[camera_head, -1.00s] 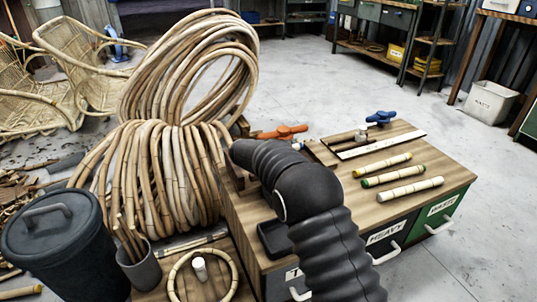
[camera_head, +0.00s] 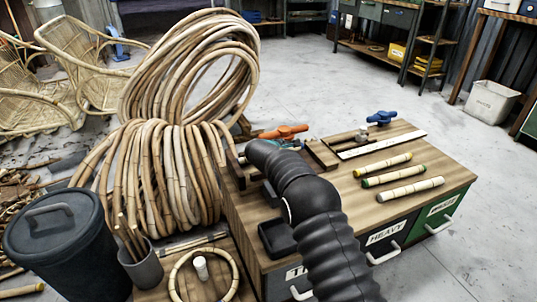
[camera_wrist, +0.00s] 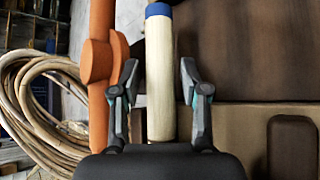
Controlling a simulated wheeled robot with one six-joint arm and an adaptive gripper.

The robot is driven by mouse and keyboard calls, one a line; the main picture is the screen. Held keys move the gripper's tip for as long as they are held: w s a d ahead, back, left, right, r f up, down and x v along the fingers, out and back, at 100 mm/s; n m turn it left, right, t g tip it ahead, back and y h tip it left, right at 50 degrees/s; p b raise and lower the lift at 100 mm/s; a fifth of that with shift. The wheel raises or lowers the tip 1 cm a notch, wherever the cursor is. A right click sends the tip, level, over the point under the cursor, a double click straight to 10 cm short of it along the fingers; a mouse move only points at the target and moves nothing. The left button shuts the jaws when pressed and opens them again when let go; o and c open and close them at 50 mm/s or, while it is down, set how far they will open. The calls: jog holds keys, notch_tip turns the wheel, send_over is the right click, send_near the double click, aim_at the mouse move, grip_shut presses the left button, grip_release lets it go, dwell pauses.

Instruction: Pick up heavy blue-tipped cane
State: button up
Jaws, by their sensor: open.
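In the wrist view the pale cane with a blue tip (camera_wrist: 158,10) stands lengthwise between the fingers of my gripper (camera_wrist: 160,85). The fingers are open, one on each side of the cane, with a gap showing on both sides. The blue end points to the top of the picture, and the near end of the cane lies close to the palm. In the head view my dark arm covers this area, so neither this cane nor the fingers can be made out there.
An orange clamp (camera_wrist: 97,70) is just left of the left finger. On the bench (camera_head: 330,212) lie yellow-tipped (camera_head: 383,165), green-tipped (camera_head: 392,175) and another pale cane (camera_head: 411,189). A black tray (camera_head: 277,239) is beside my arm. Rattan coils (camera_head: 150,180) stand left.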

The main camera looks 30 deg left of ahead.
grip_shut()
jog(key=shift+r, duration=0.15)
